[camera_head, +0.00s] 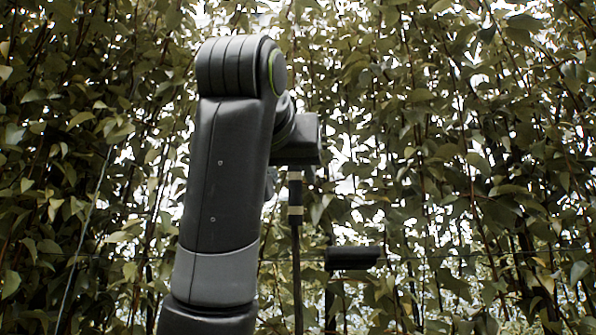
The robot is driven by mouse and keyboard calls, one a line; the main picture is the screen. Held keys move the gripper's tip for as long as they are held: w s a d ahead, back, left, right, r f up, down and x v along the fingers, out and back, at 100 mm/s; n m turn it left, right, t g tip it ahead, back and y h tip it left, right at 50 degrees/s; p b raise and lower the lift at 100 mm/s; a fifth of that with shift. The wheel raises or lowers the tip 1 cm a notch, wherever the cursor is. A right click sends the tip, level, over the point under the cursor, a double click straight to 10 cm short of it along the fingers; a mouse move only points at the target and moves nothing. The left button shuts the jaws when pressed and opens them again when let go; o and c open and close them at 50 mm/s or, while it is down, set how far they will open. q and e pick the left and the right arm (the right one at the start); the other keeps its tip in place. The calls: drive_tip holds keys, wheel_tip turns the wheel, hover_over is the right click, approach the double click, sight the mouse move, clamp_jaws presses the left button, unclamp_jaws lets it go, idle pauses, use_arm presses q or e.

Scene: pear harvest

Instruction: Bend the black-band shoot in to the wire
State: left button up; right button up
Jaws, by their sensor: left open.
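The shoot (297,270) is a thin dark upright stem right of my left arm. Near its top it carries a black band (295,193) between two pale bands. My left gripper (300,145) is open, at the end of the arm just above the bands. Its body covers the shoot's upper part, and its fingers are mostly hidden, so I cannot tell whether it touches the shoot. The thin wire (450,255) runs across behind, low in the view. My right gripper is not in view.
A dark horizontal block (353,258) sits at wire height just right of the shoot; what it is stays unclear. Dense leaves (470,150) and thin stems fill both sides. A thin slanting line (85,230) crosses the left foliage. Bright gaps show behind.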

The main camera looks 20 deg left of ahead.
sight(294, 178)
use_arm(q)
drive_tip(key=w, duration=0.1)
drive_tip(key=w+p, duration=0.1)
drive_tip(key=w, duration=0.1)
drive_tip(key=w+p, duration=0.1)
drive_tip(key=w, duration=0.1)
drive_tip(key=shift+w+a+r, duration=0.15)
drive_tip(key=shift+w+a, duration=0.05)
drive_tip(key=shift+a, duration=0.05)
drive_tip(key=shift+w+p, duration=0.35)
drive_tip(key=shift+w, duration=0.1)
drive_tip(key=shift+s, duration=0.1)
drive_tip(key=shift+c, duration=0.6)
clamp_jaws()
